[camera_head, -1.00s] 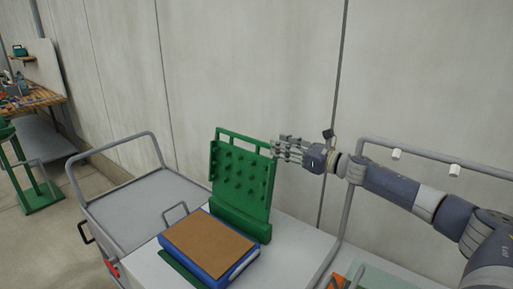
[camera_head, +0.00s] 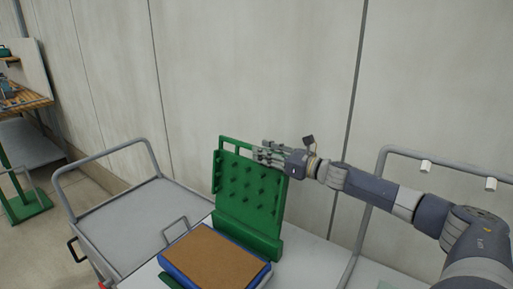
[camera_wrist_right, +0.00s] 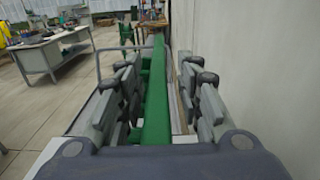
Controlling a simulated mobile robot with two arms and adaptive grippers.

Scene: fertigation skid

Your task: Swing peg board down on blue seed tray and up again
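The green peg board (camera_head: 240,192) stands upright, leaning slightly back, behind the blue seed tray (camera_head: 182,279). Its pegs face the tray, which is filled level with brown soil (camera_head: 215,258). My right gripper (camera_head: 264,153) is at the board's upper right corner. In the right wrist view the green board (camera_wrist_right: 156,95) runs edge-on between the fingers of my right gripper (camera_wrist_right: 160,85). The fingers are spread, with a gap visible on the right side; contact on the left side is unclear. My left gripper is not in view.
The tray and board stand on a pale worktop (camera_head: 315,262). A grey cart (camera_head: 140,220) with tubular rails is to the left. A concrete wall (camera_head: 270,70) rises close behind the board. A tubular frame (camera_head: 440,158) with white fittings is at the right.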

